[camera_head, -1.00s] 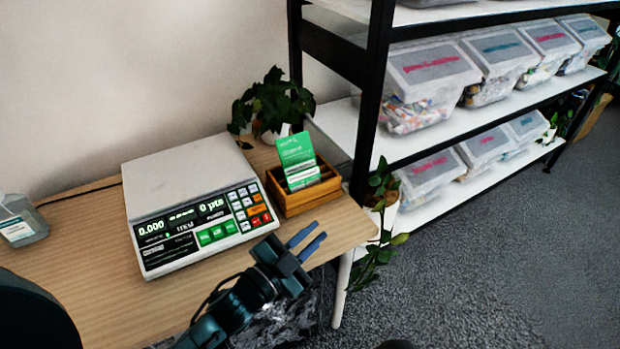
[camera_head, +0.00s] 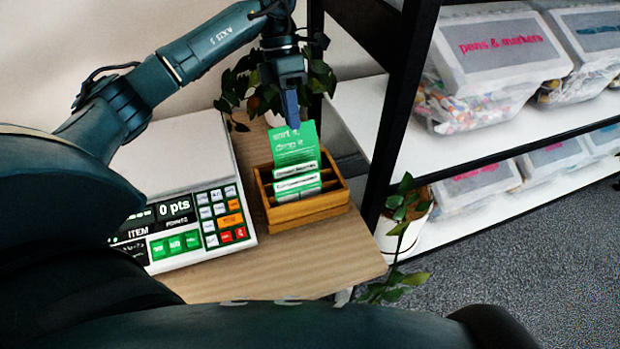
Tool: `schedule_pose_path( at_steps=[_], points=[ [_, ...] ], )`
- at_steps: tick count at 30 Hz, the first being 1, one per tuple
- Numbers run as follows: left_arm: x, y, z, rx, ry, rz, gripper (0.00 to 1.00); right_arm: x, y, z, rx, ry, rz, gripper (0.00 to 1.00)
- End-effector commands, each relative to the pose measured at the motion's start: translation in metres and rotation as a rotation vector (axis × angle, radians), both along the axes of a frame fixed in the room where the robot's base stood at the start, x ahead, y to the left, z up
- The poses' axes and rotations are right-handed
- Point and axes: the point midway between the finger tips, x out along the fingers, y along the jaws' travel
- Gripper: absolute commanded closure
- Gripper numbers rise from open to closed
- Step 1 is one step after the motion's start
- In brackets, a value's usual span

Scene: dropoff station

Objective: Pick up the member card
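The green member card (camera_head: 294,146) stands upright in a small wooden box (camera_head: 312,210) on the table, with its upper part above the other cards. My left gripper (camera_head: 292,108) points down from above, and its blue fingertip overlaps the card's top edge in the head view. I see the fingers edge-on, one in line with the other, so their gap is hidden. I cannot tell whether they touch the card. My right gripper is not in view.
A white scale with a keypad (camera_head: 222,215) stands left of the box. A potted plant is behind the gripper. A black-framed shelf (camera_head: 402,95) with clear bins (camera_head: 490,65) stands to the right. The table front (camera_head: 300,265) is clear.

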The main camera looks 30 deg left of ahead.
Motion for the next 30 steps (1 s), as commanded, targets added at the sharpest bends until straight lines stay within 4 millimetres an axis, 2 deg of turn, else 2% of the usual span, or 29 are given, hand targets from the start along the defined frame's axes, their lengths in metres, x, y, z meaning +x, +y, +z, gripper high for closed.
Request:
schedule_pose_path(
  at_steps=[9,17,25,30],
  points=[
    [-0.017,-0.018,-0.053,0.000,0.005,-0.002,0.86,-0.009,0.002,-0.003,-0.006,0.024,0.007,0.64],
    [-0.022,-0.024,-0.071,-0.001,0.003,-0.002,0.86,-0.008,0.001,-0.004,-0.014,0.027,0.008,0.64],
    [-0.034,-0.033,-0.107,-0.003,0.003,-0.002,0.86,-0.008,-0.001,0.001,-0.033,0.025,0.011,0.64],
    [-0.036,-0.036,-0.115,-0.003,0.001,-0.002,0.86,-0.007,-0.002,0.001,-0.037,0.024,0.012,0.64]
  ],
)
